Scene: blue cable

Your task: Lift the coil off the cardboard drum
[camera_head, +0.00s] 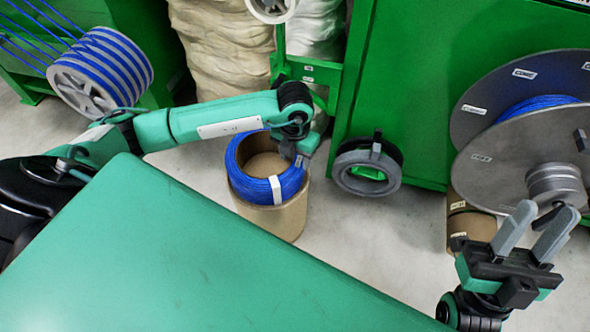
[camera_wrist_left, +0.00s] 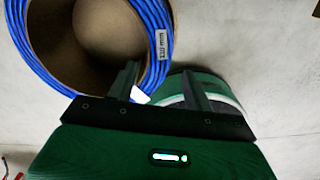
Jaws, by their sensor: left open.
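The blue cable coil (camera_head: 247,185) sits around the top of the cardboard drum (camera_head: 276,219), with a white tie or label on its near side. My left gripper (camera_head: 301,158) is over the right side of the coil. In the left wrist view the coil (camera_wrist_left: 45,62) rings the drum's brown inside (camera_wrist_left: 85,40), and a white label shows on it. My open left gripper (camera_wrist_left: 160,85) has one finger over the coil's near edge and the other outside the coil. Whether the fingers touch the cable cannot be told. My right gripper (camera_head: 537,231) is open and empty at the lower right.
A green table-like surface (camera_head: 150,260) fills the lower left. Green machines (camera_head: 430,70) stand behind, with a large grey cable reel (camera_head: 525,150) at right. Another cardboard drum (camera_head: 472,222) stands under the reel. Bare floor lies between.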

